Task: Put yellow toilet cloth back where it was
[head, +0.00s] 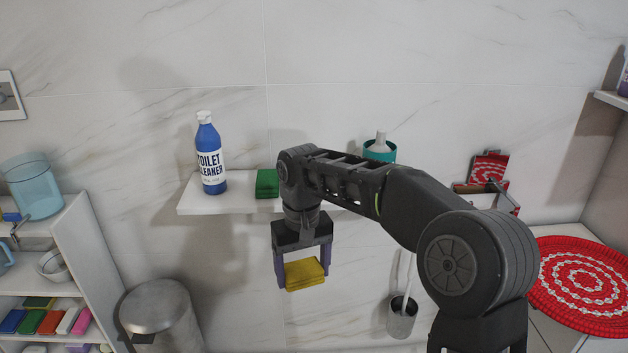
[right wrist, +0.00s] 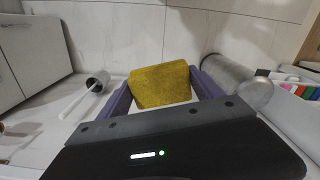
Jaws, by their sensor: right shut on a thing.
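The yellow cloth (head: 304,273) is a small folded pad held in my right gripper (head: 303,277), in front of and below the white wall shelf (head: 232,209). In the right wrist view the yellow cloth (right wrist: 161,85) sits between the two purple fingers of the right gripper (right wrist: 162,92). The right gripper is shut on it, and it hangs clear of any surface. My left gripper is not in view.
On the wall shelf stand a blue toilet cleaner bottle (head: 210,155), a folded green cloth (head: 267,183) and a teal container (head: 379,151). My arm hides part of the shelf. Below are a metal bin (head: 160,312) and a toilet brush holder (head: 402,318). Coloured cloths (head: 48,318) lie at left.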

